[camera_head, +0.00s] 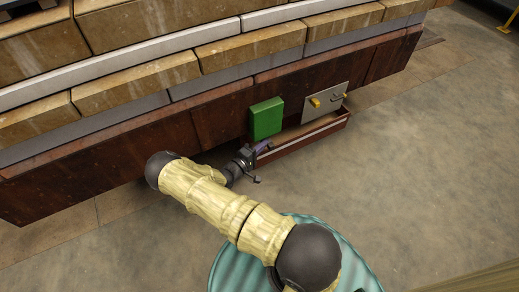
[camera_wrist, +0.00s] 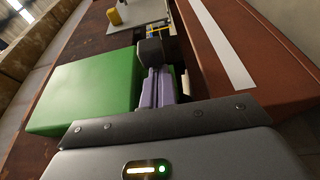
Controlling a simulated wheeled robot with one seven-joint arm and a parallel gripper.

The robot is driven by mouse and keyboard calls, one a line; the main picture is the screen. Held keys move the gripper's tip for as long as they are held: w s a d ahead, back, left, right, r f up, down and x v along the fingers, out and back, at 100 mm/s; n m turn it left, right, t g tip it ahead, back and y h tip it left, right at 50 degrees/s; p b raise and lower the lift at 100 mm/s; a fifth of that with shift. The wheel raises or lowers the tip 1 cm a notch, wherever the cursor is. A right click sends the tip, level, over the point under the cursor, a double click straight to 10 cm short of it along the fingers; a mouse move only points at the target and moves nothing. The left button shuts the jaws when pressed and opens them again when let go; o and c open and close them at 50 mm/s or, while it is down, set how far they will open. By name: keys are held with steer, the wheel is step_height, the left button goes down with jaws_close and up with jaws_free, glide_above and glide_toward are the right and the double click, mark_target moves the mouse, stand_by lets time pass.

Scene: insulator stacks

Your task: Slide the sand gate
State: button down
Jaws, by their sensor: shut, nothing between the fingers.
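A grey plate (camera_head: 325,110) is on the dark red-brown side of the stack. It carries a yellow knob (camera_head: 314,102) and a smaller yellow handle (camera_head: 345,96). I cannot tell for certain which part is the sand gate. In the wrist view the plate (camera_wrist: 98,40) and the yellow knob (camera_wrist: 114,17) are at the top, beyond my fingers. My gripper (camera_head: 264,147) is just below a green box (camera_head: 266,118), left of the plate. In the wrist view its purple fingers (camera_wrist: 158,88) are together and empty, close beside the green box (camera_wrist: 85,90).
A red-brown trough (camera_head: 305,138) with a pale strip along it runs below the plate; its wall (camera_wrist: 270,60) is right of my fingers in the wrist view. Tan blocks (camera_head: 250,47) are layered above. The floor (camera_head: 430,150) at the right is clear.

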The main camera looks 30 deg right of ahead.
steer(key=shift+s+r+p, duration=0.1)
steer(key=shift+p, duration=0.2)
steer(key=shift+s+p, duration=0.55)
steer(key=shift+p, duration=0.5)
steer(key=p+v, duration=0.1)
steer(key=v, duration=0.9)
